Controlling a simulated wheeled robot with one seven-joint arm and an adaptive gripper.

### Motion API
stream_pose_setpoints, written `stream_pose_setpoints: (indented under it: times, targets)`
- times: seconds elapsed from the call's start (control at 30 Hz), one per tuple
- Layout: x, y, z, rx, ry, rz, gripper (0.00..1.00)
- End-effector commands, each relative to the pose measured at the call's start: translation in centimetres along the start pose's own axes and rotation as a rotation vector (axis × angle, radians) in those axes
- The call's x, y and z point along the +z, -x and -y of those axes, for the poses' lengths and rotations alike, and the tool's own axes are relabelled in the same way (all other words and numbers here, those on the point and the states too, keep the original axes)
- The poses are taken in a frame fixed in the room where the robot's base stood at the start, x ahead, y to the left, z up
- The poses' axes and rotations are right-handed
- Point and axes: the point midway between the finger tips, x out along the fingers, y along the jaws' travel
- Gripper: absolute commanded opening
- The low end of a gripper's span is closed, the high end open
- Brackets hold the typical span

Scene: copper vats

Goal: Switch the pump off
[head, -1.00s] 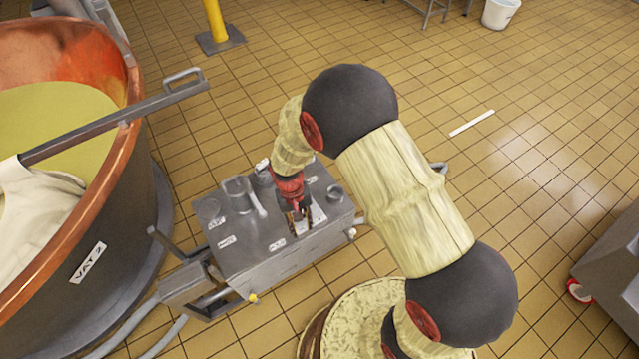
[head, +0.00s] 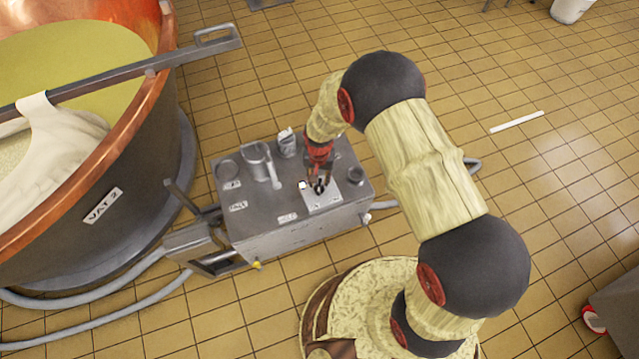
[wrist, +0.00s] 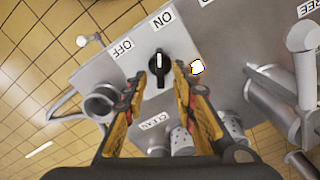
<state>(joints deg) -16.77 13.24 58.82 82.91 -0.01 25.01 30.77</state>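The pump's black rotary knob (wrist: 160,66) sits on a pale plate (wrist: 135,65) on the grey pump box (head: 290,235). Its white mark points up in the wrist view, toward the ON label (wrist: 160,20). The OFF label (wrist: 121,49) is to the left of that. A small lit lamp (wrist: 197,67) glows right of the knob. My gripper (wrist: 160,79) is open, with one finger on each side of the knob. I cannot tell whether either finger touches it. In the head view my gripper (head: 319,187) is over the right part of the box top.
A copper vat (head: 160,75) labelled VAT 2 stands left of the pump box. A metal jug (head: 256,160) and a cup (head: 286,142) stand on the box top. Hoses (head: 130,300) run on the floor at lower left. Tiled floor is open at right.

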Motion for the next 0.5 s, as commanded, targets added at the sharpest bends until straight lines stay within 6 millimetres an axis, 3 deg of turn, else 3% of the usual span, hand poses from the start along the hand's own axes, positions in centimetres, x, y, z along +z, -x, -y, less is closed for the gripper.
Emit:
stream_pose_setpoints:
  times: [0.03, 0.17, 0.5]
  targets:
    - [0.1, -1.1, 0.0, 0.001, 0.000, 0.001, 0.27]
    - [0.0, -2.5, 0.0, 0.001, 0.000, 0.001, 0.27]
    - [0.0, -2.6, 0.0, 0.000, 0.001, 0.000, 0.25]
